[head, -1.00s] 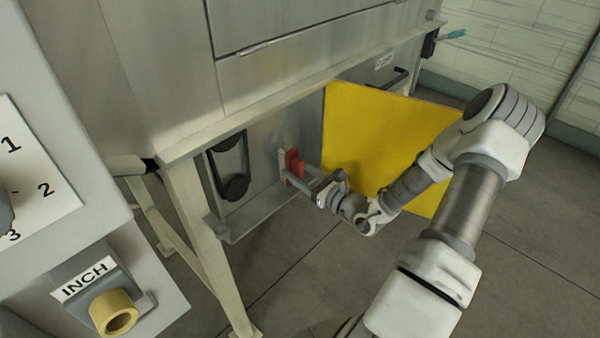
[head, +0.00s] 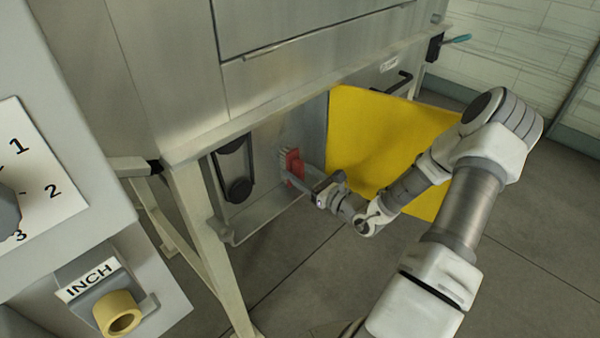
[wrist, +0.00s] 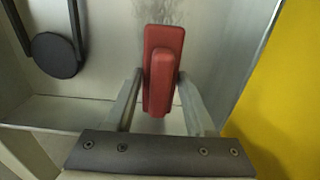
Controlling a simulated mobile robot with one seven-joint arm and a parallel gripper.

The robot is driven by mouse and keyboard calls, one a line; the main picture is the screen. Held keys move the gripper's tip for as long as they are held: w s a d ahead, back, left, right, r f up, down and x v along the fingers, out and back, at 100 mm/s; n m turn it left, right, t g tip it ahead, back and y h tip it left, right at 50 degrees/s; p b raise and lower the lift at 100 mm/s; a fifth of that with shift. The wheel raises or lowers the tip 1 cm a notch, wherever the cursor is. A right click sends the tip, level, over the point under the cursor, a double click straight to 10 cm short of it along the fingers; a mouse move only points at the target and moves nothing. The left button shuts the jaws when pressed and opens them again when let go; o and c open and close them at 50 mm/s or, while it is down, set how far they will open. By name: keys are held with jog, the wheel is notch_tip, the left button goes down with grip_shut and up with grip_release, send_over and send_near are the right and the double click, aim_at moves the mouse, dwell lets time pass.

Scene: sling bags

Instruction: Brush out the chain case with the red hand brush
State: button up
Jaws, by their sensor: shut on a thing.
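The chain case (head: 262,212) is a grey metal box under the machine, with its yellow door (head: 385,140) standing open on the right. A black chain runs around dark sprockets (head: 239,189) at its left inside; the lower sprocket (wrist: 55,55) also shows in the wrist view. My gripper (head: 305,178) is shut on the handle of the red hand brush (head: 293,167) and holds it inside the case, right of the chain. The red brush (wrist: 160,75) is upright in the wrist view, between my fingers. Its pale bristles face the back wall; whether they touch is unclear. A dark smudge shows on the wall above the brush.
A control panel with an INCH button (head: 119,313) stands at the near left. A pale frame leg (head: 205,250) stands left of the case. A teal-handled tool (head: 456,39) sticks out at the far right corner. The floor in front is clear.

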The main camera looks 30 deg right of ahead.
aim_at(303, 164)
jog(key=shift+w+a, duration=0.15)
jog(key=shift+w, duration=0.2)
notch_tip(303, 164, up, 4)
jog(key=p, duration=0.3)
jog(key=shift+s+f+p, duration=0.1)
jog(key=shift+f+p, duration=0.1)
jog(key=shift+p, duration=0.2)
jog(key=r+p, duration=1)
jog(key=shift+w+r, duration=0.15)
jog(key=shift+w, duration=0.05)
jog(key=shift+s+f+b, duration=0.1)
jog(key=shift+f+b, duration=4.25)
jog(key=shift+f, duration=2.65)
jog(key=shift+s+a+r+p, duration=0.15)
jog(key=shift+a+p, duration=0.2)
jog(key=shift+a, duration=0.3)
jog(key=shift+s+d+r+p, duration=0.1)
jog(key=shift+r+p, duration=3.05)
jog(key=shift+r, duration=0.35)
jog(key=shift+r+p, duration=2.95)
jog(key=shift+r, duration=0.4)
jog(key=shift+f+b, duration=1.35)
jog(key=shift+f, duration=0.55)
